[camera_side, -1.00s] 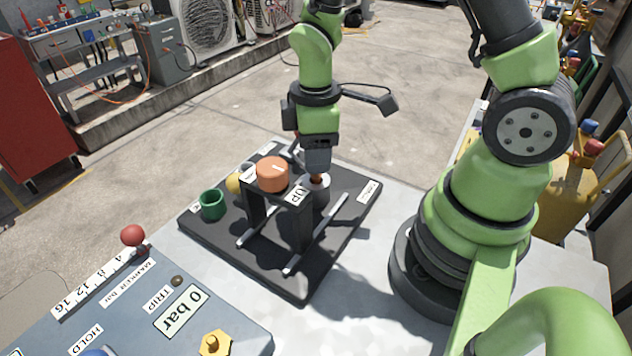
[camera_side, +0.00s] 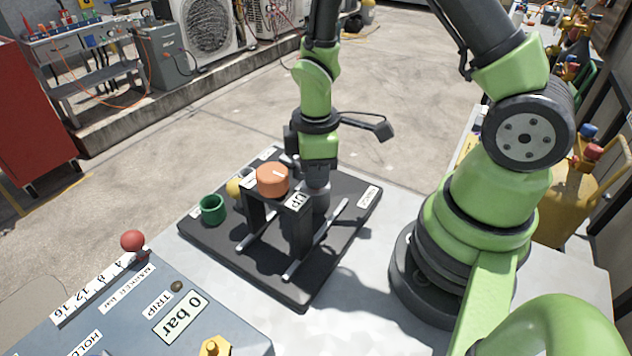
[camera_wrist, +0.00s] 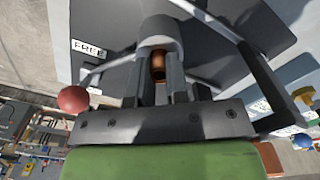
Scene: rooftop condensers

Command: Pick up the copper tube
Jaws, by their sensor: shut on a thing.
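The copper tube (camera_wrist: 158,66) shows in the wrist view between my two fingers, at the mouth of a round grey holder (camera_wrist: 158,35). My gripper (camera_wrist: 158,82) is shut on the tube. In the side view my gripper (camera_side: 318,183) points straight down over the grey holder (camera_side: 319,201), behind the black bridge-shaped stand. The tube itself is hidden there by the fingers and the holder. I cannot tell how deep the tube sits in the holder.
The black stand (camera_side: 302,230) bears an orange knob (camera_side: 272,180) close to my gripper. Silver rails (camera_side: 312,245) run along the dark board (camera_side: 225,246). A green cup (camera_side: 212,209) stands at left. A grey panel (camera_side: 235,335) with a red ball (camera_side: 133,240) is in front.

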